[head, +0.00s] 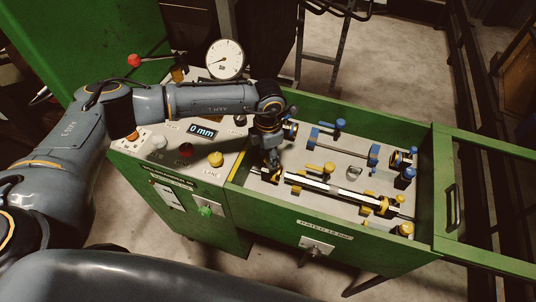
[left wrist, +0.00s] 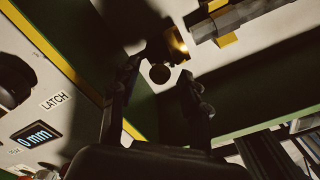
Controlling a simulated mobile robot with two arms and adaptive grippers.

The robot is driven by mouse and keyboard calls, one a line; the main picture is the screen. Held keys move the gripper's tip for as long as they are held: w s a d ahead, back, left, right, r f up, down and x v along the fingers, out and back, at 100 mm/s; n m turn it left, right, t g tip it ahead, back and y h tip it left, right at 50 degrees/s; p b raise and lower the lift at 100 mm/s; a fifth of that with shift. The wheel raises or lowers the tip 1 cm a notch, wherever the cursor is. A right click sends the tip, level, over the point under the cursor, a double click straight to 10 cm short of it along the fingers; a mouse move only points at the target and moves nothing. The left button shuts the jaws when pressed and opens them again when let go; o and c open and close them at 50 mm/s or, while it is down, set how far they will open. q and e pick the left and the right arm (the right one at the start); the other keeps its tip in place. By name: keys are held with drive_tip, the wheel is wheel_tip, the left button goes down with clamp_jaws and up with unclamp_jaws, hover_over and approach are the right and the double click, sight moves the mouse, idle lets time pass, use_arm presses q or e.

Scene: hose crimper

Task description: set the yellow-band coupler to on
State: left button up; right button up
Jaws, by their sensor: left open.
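My left gripper (head: 272,162) reaches down into the left end of the green tray, close to the yellow-banded fitting (head: 277,176). In the left wrist view the open fingers of my left gripper (left wrist: 160,72) stand on either side of a small dark round knob, with the yellow fitting (left wrist: 176,44) just beyond. I cannot tell whether the fingers touch it. A white and black hose (head: 335,190) with yellow bands runs right from there to a yellow clamp (head: 382,206). The gripper partly hides the fitting, and its on or off setting is not readable. My right gripper is not in view.
The tray's green walls (head: 434,175) close in the work. Blue-banded parts (head: 373,155) lie behind the yellow row, and a yellow knob (head: 405,229) stands front right. The control panel has a 0 mm display (head: 202,131), buttons and a dial gauge (head: 225,58).

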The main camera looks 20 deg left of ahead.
sight(280, 169)
use_arm(q)
drive_tip(key=shift+f, duration=0.8)
clamp_jaws()
drive_tip(key=shift+d+f+b, duration=0.2)
drive_tip(key=shift+d+b, duration=0.6)
drive_tip(key=shift+d, duration=0.55)
drive_tip(key=shift+d+r, duration=0.15)
drive_tip(key=shift+d, duration=0.25)
drive_tip(key=shift+s+r, duration=0.1)
drive_tip(key=shift+c, duration=0.3)
unclamp_jaws()
drive_tip(key=shift+o, duration=0.3)
drive_tip(key=shift+d, duration=0.15)
